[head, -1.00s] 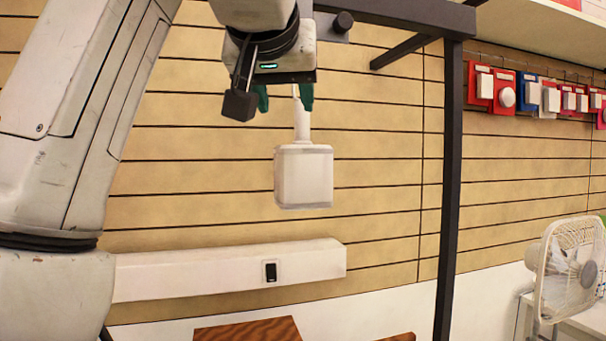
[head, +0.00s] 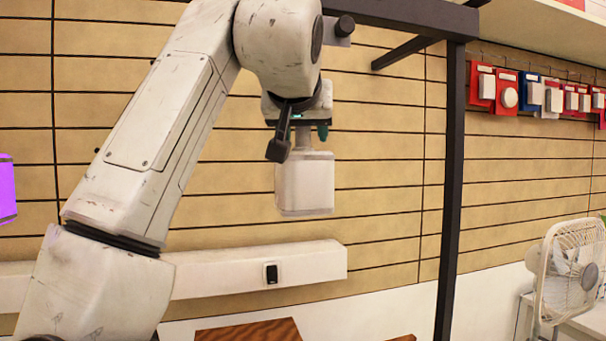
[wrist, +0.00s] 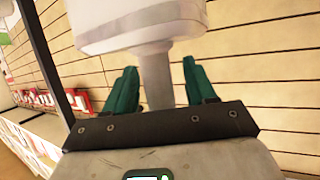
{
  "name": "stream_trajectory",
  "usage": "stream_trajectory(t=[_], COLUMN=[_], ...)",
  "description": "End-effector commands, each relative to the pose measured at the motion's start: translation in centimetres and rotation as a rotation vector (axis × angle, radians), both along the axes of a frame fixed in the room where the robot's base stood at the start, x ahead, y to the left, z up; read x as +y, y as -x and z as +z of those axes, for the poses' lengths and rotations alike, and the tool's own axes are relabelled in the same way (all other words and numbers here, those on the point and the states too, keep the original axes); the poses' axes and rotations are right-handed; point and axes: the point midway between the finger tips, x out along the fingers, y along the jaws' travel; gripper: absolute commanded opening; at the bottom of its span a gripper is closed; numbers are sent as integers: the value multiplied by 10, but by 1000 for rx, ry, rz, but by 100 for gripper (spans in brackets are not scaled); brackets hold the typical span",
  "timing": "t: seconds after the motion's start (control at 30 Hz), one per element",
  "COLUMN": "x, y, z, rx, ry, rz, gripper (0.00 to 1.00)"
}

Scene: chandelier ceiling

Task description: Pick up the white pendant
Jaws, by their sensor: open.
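The white pendant (head: 304,184) hangs in the middle of the head view, a boxy white shade with a narrow neck above it. My gripper (head: 312,133) is at the height of the neck, just above the shade, and its body hides the upper part of the pendant. In the wrist view the pendant's neck (wrist: 157,75) stands between the two green fingers of my gripper (wrist: 160,85), with a gap visible on both sides. The fingers are open. The shade (wrist: 135,22) shows at the top of that view, beyond the fingertips.
A black metal frame (head: 450,190) stands to the right of the pendant. A slatted wall (head: 380,150) and a white wall box (head: 225,275) are behind. A white fan (head: 570,270) is at the right. A purple object (head: 6,190) shows at the left edge.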

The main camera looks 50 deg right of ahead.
Motion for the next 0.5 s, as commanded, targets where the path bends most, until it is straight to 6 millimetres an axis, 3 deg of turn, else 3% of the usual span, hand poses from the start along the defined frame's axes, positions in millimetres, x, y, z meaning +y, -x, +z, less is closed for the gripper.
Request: stream_trajectory(t=[0.3,0.5], x=[-4,-4], y=[-3,-3], z=[-2,-2], rx=[0,0], ry=[0,0], rz=[0,0], gripper=[55,36])
